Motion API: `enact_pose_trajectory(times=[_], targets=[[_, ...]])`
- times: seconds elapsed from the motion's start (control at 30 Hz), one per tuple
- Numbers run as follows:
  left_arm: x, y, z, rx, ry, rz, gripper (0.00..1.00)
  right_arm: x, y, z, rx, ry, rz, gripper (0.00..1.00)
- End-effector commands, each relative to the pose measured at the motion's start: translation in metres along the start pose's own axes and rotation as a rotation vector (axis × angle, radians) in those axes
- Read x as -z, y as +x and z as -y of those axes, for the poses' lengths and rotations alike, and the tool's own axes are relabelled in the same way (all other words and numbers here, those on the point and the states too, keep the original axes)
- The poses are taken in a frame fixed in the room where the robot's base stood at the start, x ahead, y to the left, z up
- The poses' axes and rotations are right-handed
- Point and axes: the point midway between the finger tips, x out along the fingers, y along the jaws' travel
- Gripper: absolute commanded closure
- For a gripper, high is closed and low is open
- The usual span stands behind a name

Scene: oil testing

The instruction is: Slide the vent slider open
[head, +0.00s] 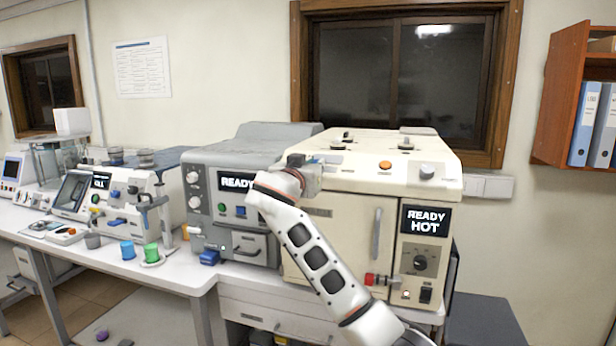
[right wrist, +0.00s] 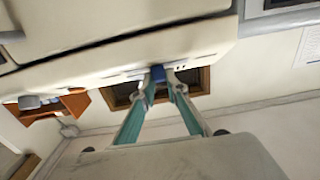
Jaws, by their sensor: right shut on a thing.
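The cream oven (head: 338,222) stands on the bench with a display reading READY HOT. My right gripper (head: 316,164) is at the upper left front edge of its top, with my white arm crossing in front of the oven. In the right wrist view, the two fingers (right wrist: 160,88) are shut on a small blue knob (right wrist: 157,73), the vent slider, beside the cream oven body (right wrist: 90,62). A pale strip lies beside the knob. The gripper hides most of the slider in the head view. My left gripper is not in view.
A grey oven (head: 230,175) with a READY display stands left of the cream one. The cream oven's top holds an orange button (head: 385,165) and some knobs. Blue and green cups stand on the bench farther left. A wooden shelf (head: 562,95) hangs at the right.

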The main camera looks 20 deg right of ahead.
Motion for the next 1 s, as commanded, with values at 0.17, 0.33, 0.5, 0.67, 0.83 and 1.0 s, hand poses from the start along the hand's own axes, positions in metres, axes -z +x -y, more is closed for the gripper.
enact_pose_trajectory(times=[0.17,0.33,0.5,0.67,0.83,1.0], targets=[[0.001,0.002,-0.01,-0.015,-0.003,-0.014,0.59,0.003,0.007,-0.023,-0.001,0.0,-0.013,1.0],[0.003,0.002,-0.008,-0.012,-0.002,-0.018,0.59,0.004,0.006,-0.036,-0.004,-0.004,-0.014,1.0],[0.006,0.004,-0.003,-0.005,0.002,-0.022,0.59,0.004,0.007,-0.038,-0.006,-0.007,-0.013,1.0],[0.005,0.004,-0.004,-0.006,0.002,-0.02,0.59,0.004,0.007,-0.039,-0.008,-0.007,-0.012,0.81],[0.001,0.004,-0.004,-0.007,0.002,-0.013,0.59,0.002,0.007,-0.038,-0.006,-0.008,-0.01,0.69],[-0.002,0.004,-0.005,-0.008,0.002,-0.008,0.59,0.001,0.007,-0.037,-0.004,-0.008,-0.008,0.69]])
